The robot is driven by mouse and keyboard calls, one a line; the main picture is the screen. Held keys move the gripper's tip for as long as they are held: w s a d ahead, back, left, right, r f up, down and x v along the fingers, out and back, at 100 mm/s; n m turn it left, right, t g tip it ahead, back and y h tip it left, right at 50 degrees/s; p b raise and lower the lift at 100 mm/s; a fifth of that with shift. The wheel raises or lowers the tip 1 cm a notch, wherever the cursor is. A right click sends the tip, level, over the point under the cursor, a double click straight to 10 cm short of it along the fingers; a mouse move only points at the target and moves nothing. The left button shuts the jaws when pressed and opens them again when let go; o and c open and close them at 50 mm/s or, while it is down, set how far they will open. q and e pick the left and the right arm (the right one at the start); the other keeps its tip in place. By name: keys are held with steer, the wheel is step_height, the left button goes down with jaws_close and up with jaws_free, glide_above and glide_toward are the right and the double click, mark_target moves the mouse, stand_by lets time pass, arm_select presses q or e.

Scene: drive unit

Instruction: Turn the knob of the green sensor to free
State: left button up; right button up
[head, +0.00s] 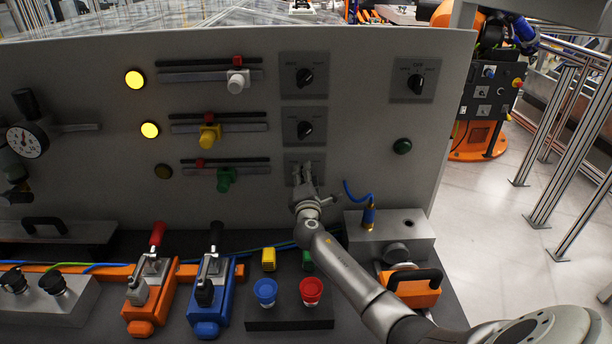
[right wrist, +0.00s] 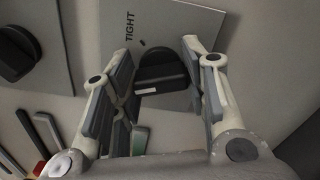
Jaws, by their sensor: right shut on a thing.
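The green sensor (head: 226,178) sits on the lowest rail of the grey panel, with a red marker on the bar above it. In line with it, to the right, is the lowest knob plate (head: 290,157); its knob is hidden by my gripper in the head view. My right gripper (head: 304,172) is at this plate. In the right wrist view, the black knob (right wrist: 160,66) lies between the fingers of my right gripper (right wrist: 165,85), which is shut on it. Its white mark shows, and "TIGHT" is printed on the plate. My left gripper is out of view.
Two similar black knobs (head: 305,78) and (head: 305,130) are above, beside the white sensor (head: 237,82) and yellow sensor (head: 209,136). A blue cable plug (head: 369,215) stands right of my gripper.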

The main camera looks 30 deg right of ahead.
steer(key=shift+n+p, duration=0.75)
steer(key=shift+n, duration=1.45)
steer(key=shift+f, duration=0.1)
steer(key=o, duration=1)
steer(key=shift+o, duration=0.2)
steer(key=shift+s+a, duration=0.1)
steer(key=v, duration=1.2)
